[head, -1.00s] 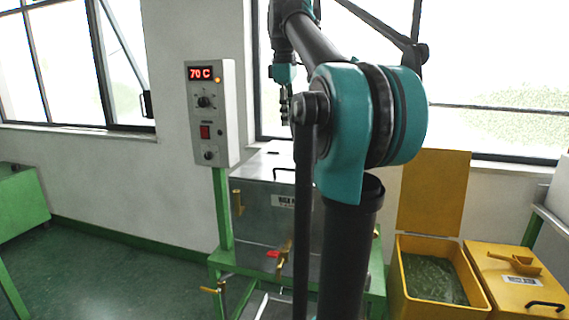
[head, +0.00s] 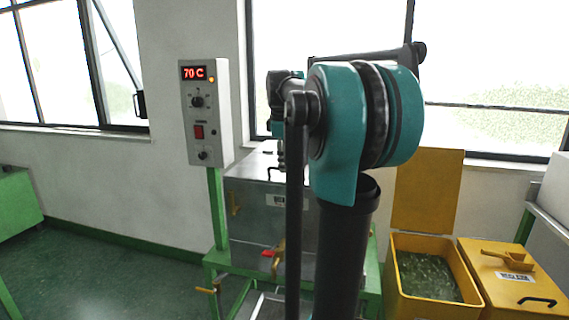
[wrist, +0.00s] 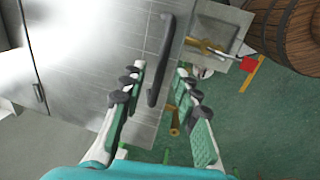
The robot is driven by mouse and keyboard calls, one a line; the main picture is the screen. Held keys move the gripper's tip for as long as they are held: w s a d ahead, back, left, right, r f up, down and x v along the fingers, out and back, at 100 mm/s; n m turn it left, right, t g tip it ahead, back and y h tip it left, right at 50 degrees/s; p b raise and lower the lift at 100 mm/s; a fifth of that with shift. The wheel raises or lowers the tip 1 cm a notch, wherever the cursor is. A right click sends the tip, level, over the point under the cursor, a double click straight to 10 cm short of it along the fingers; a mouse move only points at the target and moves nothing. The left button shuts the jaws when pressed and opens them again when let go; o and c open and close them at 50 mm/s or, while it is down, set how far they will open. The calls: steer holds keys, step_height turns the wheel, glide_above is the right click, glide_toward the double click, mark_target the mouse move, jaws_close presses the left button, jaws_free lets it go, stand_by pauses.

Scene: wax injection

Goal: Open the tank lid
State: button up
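The grey metal tank (head: 262,222) stands on a green frame in the head view, and its lid (head: 248,160) lies flat and closed. A black bar handle (wrist: 166,58) runs along the lid in the wrist view. My gripper (wrist: 160,70) is open, with its green-padded fingers on either side of the handle's near part in the picture. I cannot tell how far above the handle the fingertips are. In the head view my arm hides the tank's right part, and my gripper (head: 282,155) is low over the lid, mostly hidden.
A control box (head: 204,112) showing 70 C stands on a green post left of the tank. A yellow bin (head: 398,275) with its lid up stands at right. The wrist view shows a wooden barrel (wrist: 290,35) and brass valve (wrist: 205,47).

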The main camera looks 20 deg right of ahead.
steer(key=shift+f, duration=0.2)
jaws_close()
stand_by(0.4)
